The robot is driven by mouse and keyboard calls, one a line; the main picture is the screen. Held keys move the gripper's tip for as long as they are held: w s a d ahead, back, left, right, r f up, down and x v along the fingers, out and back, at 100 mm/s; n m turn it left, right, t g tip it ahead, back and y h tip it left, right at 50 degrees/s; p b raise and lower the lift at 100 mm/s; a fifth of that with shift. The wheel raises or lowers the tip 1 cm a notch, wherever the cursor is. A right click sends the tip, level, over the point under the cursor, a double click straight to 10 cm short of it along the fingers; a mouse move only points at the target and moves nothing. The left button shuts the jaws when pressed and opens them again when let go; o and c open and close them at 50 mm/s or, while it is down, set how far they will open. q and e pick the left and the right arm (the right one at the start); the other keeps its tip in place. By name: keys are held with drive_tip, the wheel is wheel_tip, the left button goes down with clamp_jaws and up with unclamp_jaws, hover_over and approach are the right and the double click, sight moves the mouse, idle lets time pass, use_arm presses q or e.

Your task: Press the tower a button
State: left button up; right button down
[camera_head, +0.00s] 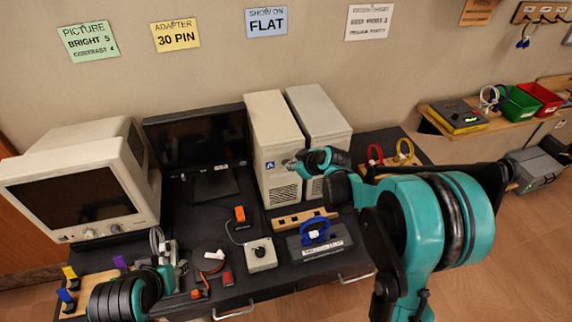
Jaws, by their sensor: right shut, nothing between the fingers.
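Tower A (272,125) is a beige upright computer case with a blue "A" label (270,165) on its front and vent slots low down. A second beige tower (318,112) stands to its right. My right gripper (291,163) is shut and empty. Its tip is at tower A's front, just right of the label; I cannot tell whether it touches. The gripper covers part of the front there, and I cannot make out the button. My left gripper (166,252) is low over the left of the desk, its fingers too small to read.
A beige CRT monitor (78,190) and a black flat screen (198,138) stand left of the towers. A grey box with a knob (261,254), a blue cable coil (315,232) and small connectors lie in front. A wall shelf (490,126) holds bins at right.

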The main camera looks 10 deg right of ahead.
drive_tip(key=shift+s, duration=0.4)
drive_tip(key=s, duration=0.6)
idle(0.3)
drive_tip(key=shift+d, duration=0.1)
drive_tip(key=s+a+f+m+g+h+b, duration=0.1)
drive_tip(key=s+m+b, duration=0.6)
drive_tip(key=s, duration=1.6)
drive_tip(key=shift+f+m+g+h, duration=0.4)
drive_tip(key=shift+f+h, duration=0.05)
drive_tip(key=shift+h, duration=0.65)
